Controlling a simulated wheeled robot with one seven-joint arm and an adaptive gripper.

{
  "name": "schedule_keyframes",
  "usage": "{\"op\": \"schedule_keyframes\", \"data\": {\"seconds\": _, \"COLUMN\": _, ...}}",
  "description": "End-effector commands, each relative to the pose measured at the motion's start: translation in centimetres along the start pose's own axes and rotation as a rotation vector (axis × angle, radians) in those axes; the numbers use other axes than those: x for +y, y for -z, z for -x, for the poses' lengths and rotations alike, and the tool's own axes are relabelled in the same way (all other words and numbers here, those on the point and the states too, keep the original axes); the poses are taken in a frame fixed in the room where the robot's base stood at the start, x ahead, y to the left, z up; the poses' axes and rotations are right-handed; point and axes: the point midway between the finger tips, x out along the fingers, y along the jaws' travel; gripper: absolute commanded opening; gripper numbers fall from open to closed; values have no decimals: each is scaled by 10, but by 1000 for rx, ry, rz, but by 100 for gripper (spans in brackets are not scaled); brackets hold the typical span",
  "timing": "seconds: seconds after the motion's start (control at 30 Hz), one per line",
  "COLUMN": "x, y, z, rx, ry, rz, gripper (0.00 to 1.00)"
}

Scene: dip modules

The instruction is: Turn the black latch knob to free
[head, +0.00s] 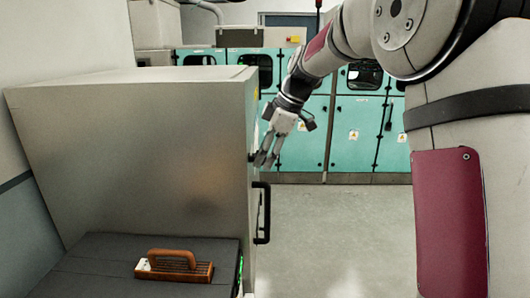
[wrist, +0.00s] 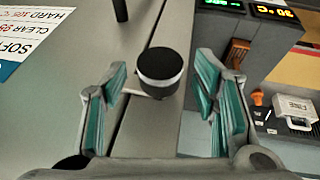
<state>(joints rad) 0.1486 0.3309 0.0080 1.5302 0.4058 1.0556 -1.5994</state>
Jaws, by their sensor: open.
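The black latch knob (wrist: 162,68) is a short round cylinder on the grey cabinet face, over a dark seam. A small pale pointer or plate shows at its lower left. My gripper (wrist: 163,78) is open, with one teal-padded finger on each side of the knob and clear gaps to both. In the head view my gripper (head: 266,160) is at the right edge of the large grey cabinet (head: 135,150), above its black bar handle (head: 262,213). The knob is mostly hidden there by the fingers and cabinet edge.
Teal cabinets (head: 305,140) line the back. The floor (head: 335,235) to the right is clear. Lit displays (wrist: 250,8) show in the wrist view.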

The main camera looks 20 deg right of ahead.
Motion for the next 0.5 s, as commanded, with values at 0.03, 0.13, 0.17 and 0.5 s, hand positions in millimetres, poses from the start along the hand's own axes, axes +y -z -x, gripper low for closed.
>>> {"op": "schedule_keyframes", "data": {"seconds": 0.03, "x": 0, "y": 0, "z": -2, "rx": 0, "ry": 1, "rz": 0, "gripper": 54}}
{"op": "schedule_keyframes", "data": {"seconds": 0.13, "x": 0, "y": 0, "z": -5, "rx": 0, "ry": 1, "rz": 0, "gripper": 54}}
{"op": "schedule_keyframes", "data": {"seconds": 0.17, "x": 0, "y": 0, "z": -6, "rx": 0, "ry": 0, "rz": 0, "gripper": 54}}
{"op": "schedule_keyframes", "data": {"seconds": 0.5, "x": 0, "y": 0, "z": -5, "rx": 0, "ry": 0, "rz": 0, "gripper": 23}}
